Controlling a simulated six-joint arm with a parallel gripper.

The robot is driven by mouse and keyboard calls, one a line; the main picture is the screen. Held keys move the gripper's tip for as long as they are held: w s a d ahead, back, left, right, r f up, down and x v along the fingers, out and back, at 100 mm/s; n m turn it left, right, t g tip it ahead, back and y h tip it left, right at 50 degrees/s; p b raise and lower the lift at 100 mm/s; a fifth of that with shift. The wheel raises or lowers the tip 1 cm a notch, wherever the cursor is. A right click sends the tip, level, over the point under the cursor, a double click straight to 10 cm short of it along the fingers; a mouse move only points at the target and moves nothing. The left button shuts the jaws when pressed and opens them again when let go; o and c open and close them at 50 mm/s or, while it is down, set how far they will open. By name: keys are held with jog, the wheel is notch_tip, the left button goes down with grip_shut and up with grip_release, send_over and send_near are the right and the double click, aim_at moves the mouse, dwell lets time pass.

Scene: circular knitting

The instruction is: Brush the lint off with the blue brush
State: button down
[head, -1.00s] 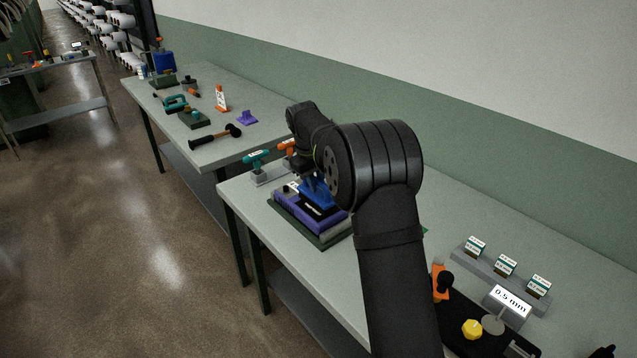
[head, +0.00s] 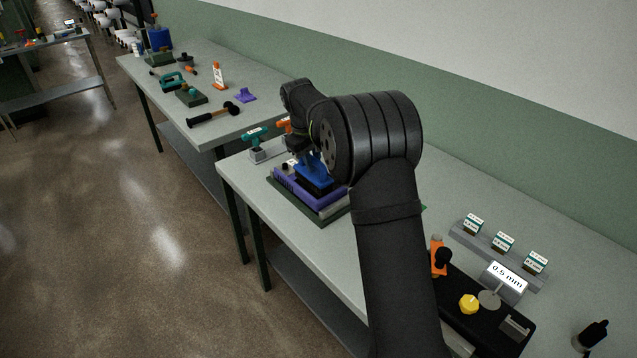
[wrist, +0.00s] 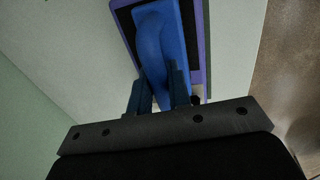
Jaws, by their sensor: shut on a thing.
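The blue brush (head: 312,172) is in my gripper, above a purple-framed unit (head: 300,193) on the near table. In the wrist view the brush (wrist: 161,42) points away from my gripper (wrist: 158,88), whose two fingers are shut on its handle. The brush lies over a dark area inside the purple frame (wrist: 203,60). I cannot tell whether the bristles touch the unit. No lint can be made out.
A teal-handled tool (head: 254,138) stands in a grey holder behind the unit. To the right are a grey rack (head: 497,256) with small labelled boxes, a 0.5 mm sign (head: 508,281), an orange item (head: 438,255) and a dark bottle (head: 590,337).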

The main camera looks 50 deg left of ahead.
jog(key=shift+d+f, duration=0.15)
jog(key=shift+d, duration=1.15)
jog(key=shift+a, duration=0.1)
jog(key=shift+a, duration=1.25)
jog(key=shift+d, duration=0.1)
jog(key=shift+d, duration=1.25)
